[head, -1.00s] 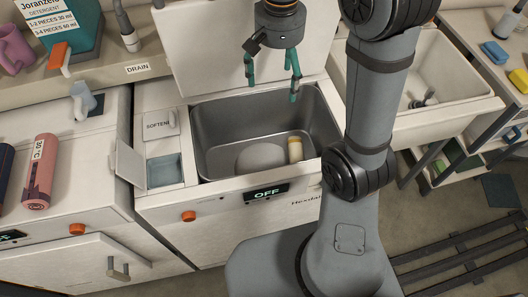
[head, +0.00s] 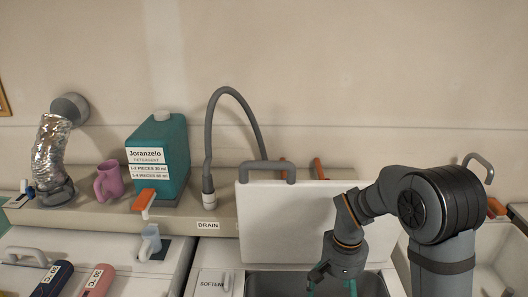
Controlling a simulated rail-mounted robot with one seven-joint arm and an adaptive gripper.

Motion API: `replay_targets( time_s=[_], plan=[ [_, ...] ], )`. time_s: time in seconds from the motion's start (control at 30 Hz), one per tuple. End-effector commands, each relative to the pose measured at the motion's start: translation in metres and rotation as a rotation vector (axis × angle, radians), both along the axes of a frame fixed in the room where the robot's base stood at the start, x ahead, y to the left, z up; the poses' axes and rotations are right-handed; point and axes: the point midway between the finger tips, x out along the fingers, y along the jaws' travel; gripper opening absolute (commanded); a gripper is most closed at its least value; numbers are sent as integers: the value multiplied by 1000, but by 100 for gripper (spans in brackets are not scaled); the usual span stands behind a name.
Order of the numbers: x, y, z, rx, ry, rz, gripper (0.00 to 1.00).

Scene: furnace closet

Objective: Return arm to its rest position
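My gripper (head: 333,284) is at the lower right of the head view, with its teal fingers apart and nothing seen between them. It hangs over the open washer tub (head: 268,284), in front of the raised white lid (head: 290,220). The fingertips are close to the bottom edge of the picture. My arm bends down to it from the right. The inside of the tub is mostly out of view.
A teal detergent jug (head: 172,165), a pink mug (head: 109,181) and a grey drain hose (head: 235,92) stand on the back ledge. A foil duct (head: 52,150) is at far left. A white sink (head: 490,262) is at right. The wall above is bare.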

Motion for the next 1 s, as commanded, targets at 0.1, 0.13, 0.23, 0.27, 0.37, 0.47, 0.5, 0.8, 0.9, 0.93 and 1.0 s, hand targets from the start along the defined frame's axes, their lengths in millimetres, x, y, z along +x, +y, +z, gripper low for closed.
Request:
replay_targets(
  time_s=[0.1, 0.13, 0.23, 0.27, 0.37, 0.47, 0.5, 0.8, 0.9, 0.93, 1.0],
  plan=[
    [1, 1, 30, 1, -4, 2, 83],
    [1, 1, 33, 1, -4, 2, 83],
    [1, 1, 41, 1, -4, 2, 83],
    [1, 1, 43, 1, -4, 2, 83],
    [1, 1, 46, 1, -3, 1, 83],
    [1, 1, 47, 0, -3, 1, 83],
    [1, 1, 47, 0, -3, 1, 83],
    [1, 1, 44, 0, -3, 2, 83],
    [1, 0, 36, 1, -2, 2, 83],
    [1, 0, 32, 1, -2, 2, 83],
    [1, 0, 20, 1, -2, 3, 83]
  ],
)
